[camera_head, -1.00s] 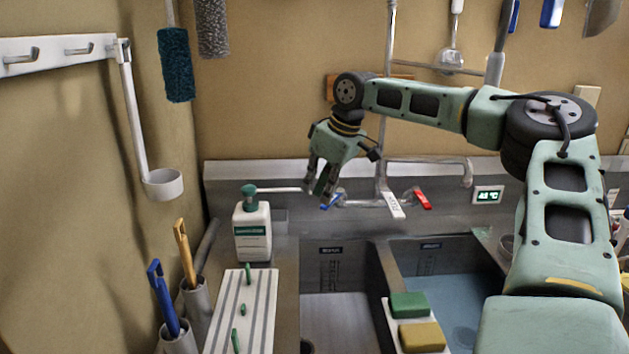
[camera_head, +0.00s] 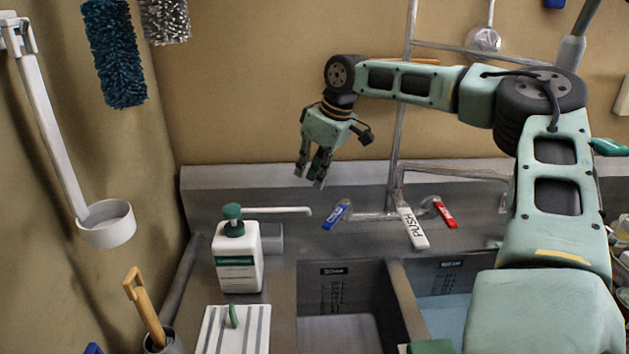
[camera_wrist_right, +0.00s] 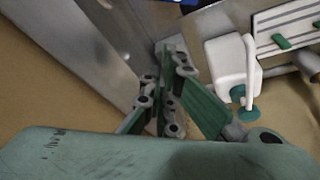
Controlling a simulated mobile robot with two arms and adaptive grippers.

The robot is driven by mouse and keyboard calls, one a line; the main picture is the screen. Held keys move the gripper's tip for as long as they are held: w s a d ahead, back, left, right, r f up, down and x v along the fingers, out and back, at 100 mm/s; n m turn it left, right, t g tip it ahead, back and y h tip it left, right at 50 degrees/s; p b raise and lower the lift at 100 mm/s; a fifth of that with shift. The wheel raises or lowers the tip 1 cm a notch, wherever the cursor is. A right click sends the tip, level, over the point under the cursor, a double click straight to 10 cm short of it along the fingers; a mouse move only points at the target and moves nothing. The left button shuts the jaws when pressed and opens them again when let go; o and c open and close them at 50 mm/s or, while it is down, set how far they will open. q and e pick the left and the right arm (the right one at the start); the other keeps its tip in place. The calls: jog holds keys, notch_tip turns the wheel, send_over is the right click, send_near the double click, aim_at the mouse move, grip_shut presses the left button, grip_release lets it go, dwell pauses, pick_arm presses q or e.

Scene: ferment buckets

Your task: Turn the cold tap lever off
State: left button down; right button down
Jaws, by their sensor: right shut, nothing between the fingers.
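The cold tap lever (camera_head: 336,215) is blue and sits at the left end of the tap fittings on the back ledge behind the sink. It slants down to the left in the head view. My right gripper (camera_head: 310,180) hangs above it and slightly to its left, fingers pointing down, shut and empty. A gap of wall and ledge shows between the fingertips and the lever. In the wrist view my right gripper (camera_wrist_right: 172,62) shows its fingers together, and the blue lever cannot be made out there. My left gripper is not in view.
A white PUSH lever (camera_head: 413,228) and a red lever (camera_head: 445,212) stand right of the blue one. A soap bottle (camera_head: 238,260) with a green pump stands to the left, its spout reaching toward the lever. The sink basin (camera_head: 340,333) lies below in front.

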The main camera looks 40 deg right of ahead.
aim_at(337, 214)
notch_tip(337, 214, down, 8)
jog(key=s+p, duration=0.1)
jog(key=p, duration=0.2)
jog(key=shift+d, duration=0.15)
jog(key=shift+f, duration=0.1)
dwell(0.3)
